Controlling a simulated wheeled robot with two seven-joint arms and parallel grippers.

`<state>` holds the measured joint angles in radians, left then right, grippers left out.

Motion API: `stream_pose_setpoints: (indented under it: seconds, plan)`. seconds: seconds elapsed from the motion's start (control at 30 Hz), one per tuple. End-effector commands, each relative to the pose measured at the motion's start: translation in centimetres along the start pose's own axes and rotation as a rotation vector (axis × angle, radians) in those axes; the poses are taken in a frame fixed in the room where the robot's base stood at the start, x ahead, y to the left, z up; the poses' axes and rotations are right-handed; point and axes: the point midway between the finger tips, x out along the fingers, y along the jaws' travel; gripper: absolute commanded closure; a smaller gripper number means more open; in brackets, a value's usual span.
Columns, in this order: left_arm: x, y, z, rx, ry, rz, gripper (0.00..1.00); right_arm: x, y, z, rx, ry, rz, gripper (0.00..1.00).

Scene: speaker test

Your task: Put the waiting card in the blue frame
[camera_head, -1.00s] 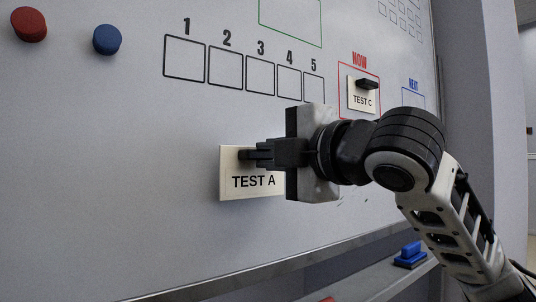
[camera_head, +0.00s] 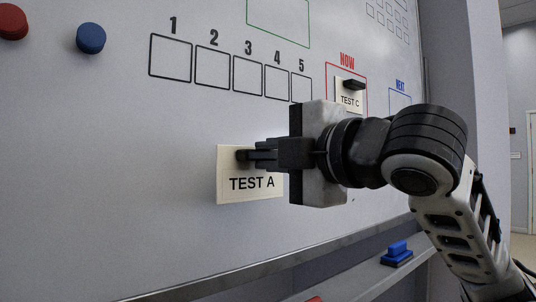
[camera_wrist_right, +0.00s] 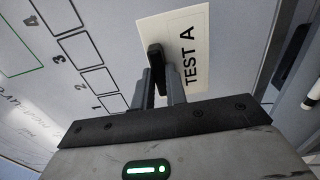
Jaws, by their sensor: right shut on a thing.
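My right gripper (camera_head: 258,156) is shut on the dark handle of the cream TEST A card (camera_head: 235,190). In the right wrist view the fingers (camera_wrist_right: 160,88) grip the handle (camera_wrist_right: 155,58), and the card (camera_wrist_right: 190,50) lies behind them. I cannot tell whether the card touches the board. The blue frame (camera_head: 400,97), marked NEXT, is at the right of the board; its lower part is hidden by my right arm. The TEST C card (camera_head: 347,101) with a dark handle sits in the red NOW frame (camera_head: 331,67). My left gripper is not in view.
The whiteboard (camera_head: 100,180) has a row of numbered black boxes (camera_head: 212,67) and a green frame (camera_head: 278,22). A red magnet (camera_head: 12,22) and a blue magnet (camera_head: 91,38) are at upper left. A blue eraser (camera_head: 397,253) rests on the lower ledge (camera_head: 350,280).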

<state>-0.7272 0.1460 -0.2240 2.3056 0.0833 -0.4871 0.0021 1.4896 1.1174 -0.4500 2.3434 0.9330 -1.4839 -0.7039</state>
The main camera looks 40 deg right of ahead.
Motion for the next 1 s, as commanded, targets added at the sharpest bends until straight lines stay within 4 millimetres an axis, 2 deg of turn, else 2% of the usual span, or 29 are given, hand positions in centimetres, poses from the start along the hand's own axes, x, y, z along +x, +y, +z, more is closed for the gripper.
stream_pose_setpoints:
  seconds: [0.6, 0.87, 1.0]
  plan:
    - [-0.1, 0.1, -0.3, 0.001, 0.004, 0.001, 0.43, -1.6, 0.0, 0.0, 0.0, -0.001, 0.001, 1.0]
    - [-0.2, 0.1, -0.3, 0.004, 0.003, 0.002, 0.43, -1.6, 0.0, 0.0, 0.0, -0.001, 0.001, 1.0]
    - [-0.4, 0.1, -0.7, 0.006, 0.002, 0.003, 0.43, -0.5, -0.2, -0.1, 0.001, -0.002, -0.005, 1.0]
